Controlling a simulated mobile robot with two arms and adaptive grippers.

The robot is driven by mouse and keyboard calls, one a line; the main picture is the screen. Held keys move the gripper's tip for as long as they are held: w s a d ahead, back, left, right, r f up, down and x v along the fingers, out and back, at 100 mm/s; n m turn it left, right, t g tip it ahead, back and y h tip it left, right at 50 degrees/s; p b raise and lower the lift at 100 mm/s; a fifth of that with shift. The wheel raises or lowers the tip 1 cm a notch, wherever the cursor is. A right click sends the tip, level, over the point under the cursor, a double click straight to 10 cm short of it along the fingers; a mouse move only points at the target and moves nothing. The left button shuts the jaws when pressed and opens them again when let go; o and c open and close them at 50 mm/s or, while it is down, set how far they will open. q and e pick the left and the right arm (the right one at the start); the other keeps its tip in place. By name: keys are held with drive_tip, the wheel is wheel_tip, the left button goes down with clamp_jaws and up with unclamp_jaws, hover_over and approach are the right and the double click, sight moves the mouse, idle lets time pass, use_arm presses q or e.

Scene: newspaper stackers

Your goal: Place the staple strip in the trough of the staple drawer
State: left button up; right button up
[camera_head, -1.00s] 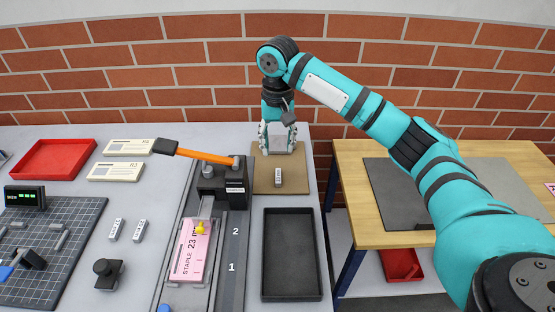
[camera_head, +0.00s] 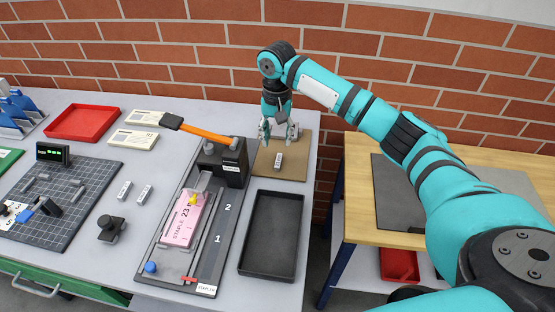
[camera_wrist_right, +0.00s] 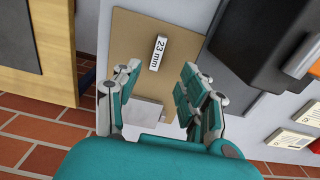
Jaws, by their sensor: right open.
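A small grey staple strip (camera_head: 278,161) with a white label lies on the brown mat (camera_head: 296,170). In the right wrist view the strip (camera_wrist_right: 158,52) reads "23 mm". My right gripper (camera_head: 278,134) is open over the far part of the mat, behind the strip and apart from it. Its spread fingers (camera_wrist_right: 160,85) hold nothing that I can make out. The black stapler (camera_head: 232,163) stands left of the mat. A grey metal slide (camera_head: 203,181) sticks out of its front, apparently the staple drawer; its trough is too small to make out. My left gripper is out of view.
An orange-handled lever (camera_head: 205,133) reaches left from the stapler. A pink card (camera_head: 184,220) reading "STAPLE 23 m" lies on the stapler's base. An empty black tray (camera_head: 246,271) lies before the mat. Two similar labelled strips (camera_head: 124,190) (camera_head: 144,194) lie farther left.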

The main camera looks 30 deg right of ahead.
sight(278, 161)
wheel_tip(278, 161, down, 4)
drive_tip(key=shift+s+r, duration=0.1)
drive_tip(key=shift+r, duration=0.1)
drive_tip(key=shift+f+p, duration=0.35)
drive_tip(key=shift+p, duration=0.1)
wheel_tip(278, 161, down, 4)
drive_tip(key=shift+d+r+p, duration=0.15)
drive_tip(key=shift+r+p, duration=0.05)
drive_tip(key=shift+p, duration=0.25)
drive_tip(key=shift+f, duration=0.3)
drive_tip(key=c, duration=0.5)
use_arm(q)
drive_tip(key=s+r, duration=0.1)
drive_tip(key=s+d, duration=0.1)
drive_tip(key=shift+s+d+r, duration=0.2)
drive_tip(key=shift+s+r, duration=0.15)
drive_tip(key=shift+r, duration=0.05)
use_arm(e)
clamp_jaws()
